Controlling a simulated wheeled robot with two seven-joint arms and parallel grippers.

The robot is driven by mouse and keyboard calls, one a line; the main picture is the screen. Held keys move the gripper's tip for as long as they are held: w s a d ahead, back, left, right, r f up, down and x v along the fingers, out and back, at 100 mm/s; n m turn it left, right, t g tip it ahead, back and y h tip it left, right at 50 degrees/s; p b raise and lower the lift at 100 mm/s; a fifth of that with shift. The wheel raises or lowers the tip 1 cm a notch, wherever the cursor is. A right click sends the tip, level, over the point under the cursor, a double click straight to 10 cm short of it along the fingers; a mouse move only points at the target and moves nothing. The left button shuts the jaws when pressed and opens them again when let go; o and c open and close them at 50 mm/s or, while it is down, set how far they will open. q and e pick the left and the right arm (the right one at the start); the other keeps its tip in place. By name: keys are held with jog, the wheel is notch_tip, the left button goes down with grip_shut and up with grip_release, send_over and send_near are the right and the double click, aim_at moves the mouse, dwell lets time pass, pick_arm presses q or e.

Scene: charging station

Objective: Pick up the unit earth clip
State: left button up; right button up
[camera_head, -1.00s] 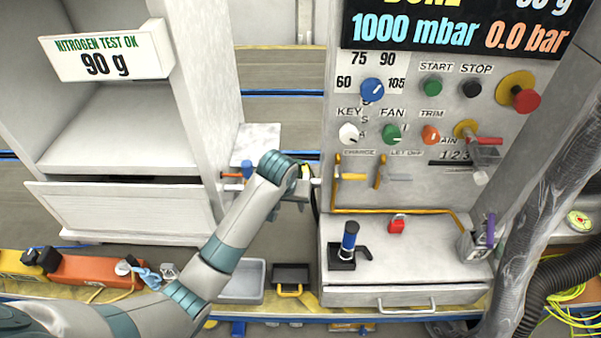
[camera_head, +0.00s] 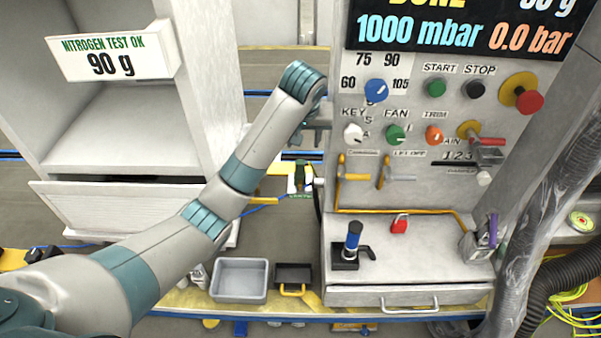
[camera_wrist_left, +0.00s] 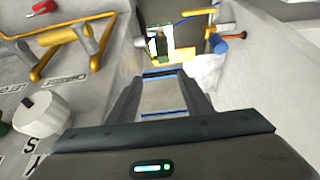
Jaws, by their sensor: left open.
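My left gripper (camera_head: 318,116) is beside the left edge of the control panel, partly hidden by its own wrist. In the left wrist view its two fingers (camera_wrist_left: 162,78) are apart with nothing between them. Beyond the fingertips, a small dark and green thing stands against a white plate (camera_wrist_left: 158,40); it may be the unit earth clip, but it is too small to be sure. In the head view the same dark thing (camera_head: 300,178) is below the gripper, apart from it, above a green label. My right gripper is not in view.
The control panel (camera_head: 440,190) with knobs and yellow valve handles (camera_head: 352,177) stands close on the right. A white cabinet (camera_head: 120,205) stands on the left. A grey tray (camera_head: 240,292) and a dark tray (camera_head: 293,272) sit at the bench front. A blue cable (camera_head: 262,208) runs near the white plate.

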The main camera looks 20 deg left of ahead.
pick_arm(q)
jog(key=p, duration=0.2)
send_near(300, 162)
jog(key=x, duration=0.5)
jog(key=shift+d+f, duration=0.2)
jog(key=shift+d, duration=0.2)
jog(key=shift+w+a+f+p, duration=0.25)
jog(key=shift+f+p, duration=0.2)
jog(key=shift+p, duration=0.05)
jog(key=p+x, duration=0.1)
jog(key=x, duration=0.1)
jog(key=shift+w+a+f, duration=0.2)
jog(key=shift+a+f, duration=0.05)
jog(key=shift+f, duration=0.05)
jog(key=shift+w+a+f, duration=0.1)
jog(key=shift+w+f, duration=0.15)
jog(key=shift+f, duration=0.35)
grip_shut()
